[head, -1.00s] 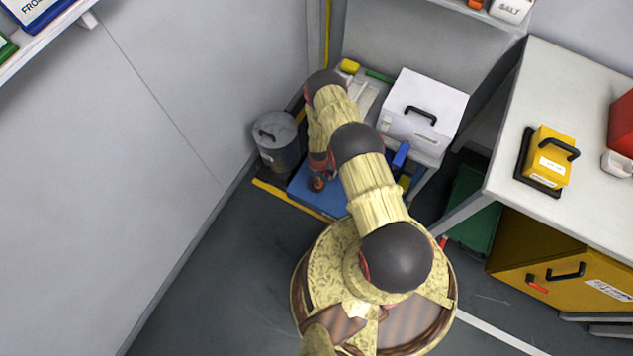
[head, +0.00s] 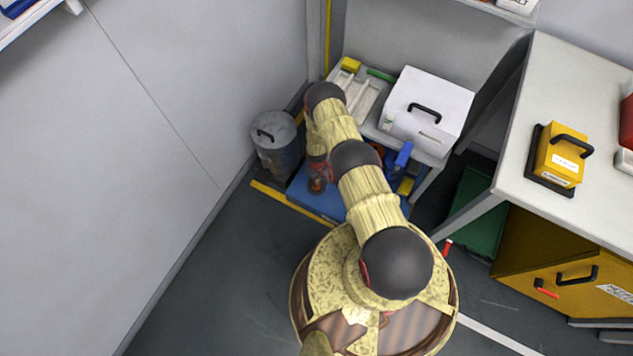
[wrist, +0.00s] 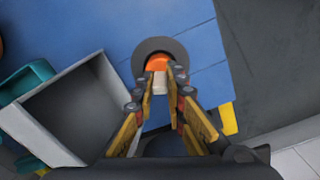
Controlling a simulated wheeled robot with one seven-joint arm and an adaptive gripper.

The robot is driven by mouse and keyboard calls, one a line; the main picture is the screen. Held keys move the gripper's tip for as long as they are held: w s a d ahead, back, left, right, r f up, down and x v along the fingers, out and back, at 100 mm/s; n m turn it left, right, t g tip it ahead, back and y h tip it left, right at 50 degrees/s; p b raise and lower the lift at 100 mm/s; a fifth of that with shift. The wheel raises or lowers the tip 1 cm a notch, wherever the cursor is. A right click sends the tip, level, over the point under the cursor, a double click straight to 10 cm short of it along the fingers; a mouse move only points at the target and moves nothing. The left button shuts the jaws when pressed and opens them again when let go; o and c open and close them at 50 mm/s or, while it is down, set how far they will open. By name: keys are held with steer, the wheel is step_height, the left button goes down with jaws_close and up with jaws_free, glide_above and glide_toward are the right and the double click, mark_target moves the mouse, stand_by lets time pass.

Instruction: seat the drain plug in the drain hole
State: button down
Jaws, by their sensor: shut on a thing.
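In the wrist view, my gripper (wrist: 161,88) has its fingers closed on a small pale block below an orange piece (wrist: 157,62), which I take to be the drain plug. A dark grey round disc (wrist: 146,50) lies around the orange piece on the blue surface (wrist: 100,25). I cannot tell whether this disc is the drain hole's rim or part of the plug, and the hole's opening is hidden. In the head view, my gripper (head: 317,184) is low over the blue surface (head: 325,203), partly hidden by my arm.
A grey open box (wrist: 60,110) stands close left of my fingers in the wrist view, with a teal thing (wrist: 28,80) beyond it. A grey bin (head: 277,150) stands by the wall. A white box (head: 430,100) sits on the low table. Floor in front is clear.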

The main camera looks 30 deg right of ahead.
steer(key=shift+f, duration=0.1)
steer(key=c, duration=1.9)
jaws_free()
steer(key=shift+o, duration=0.4)
